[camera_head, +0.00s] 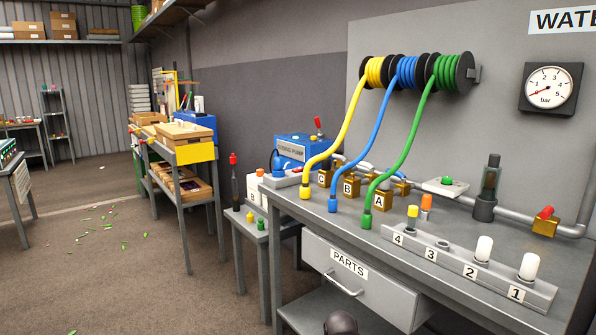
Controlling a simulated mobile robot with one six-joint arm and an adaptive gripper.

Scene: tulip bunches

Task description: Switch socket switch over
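I cannot clearly identify a socket switch in the head view. A pale block (283,179), which may be a socket, lies at the left end of the grey bench, in front of the blue pump (298,149). Its details are too small to read. A red-tipped lever (318,123) stands up at the pump's right. A white plate with a green knob (447,181) sits on the bench's back part. My gripper is not in view; a dark rounded shape at the bottom edge may be part of my arm.
Yellow, blue and green hoses hang from reels (418,72) to the grey bench (400,214). A numbered rack (463,268) with white cylinders lies along its front right. A PARTS drawer (366,282) is below. A low side table (242,226) stands left. Floor at left is mostly open.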

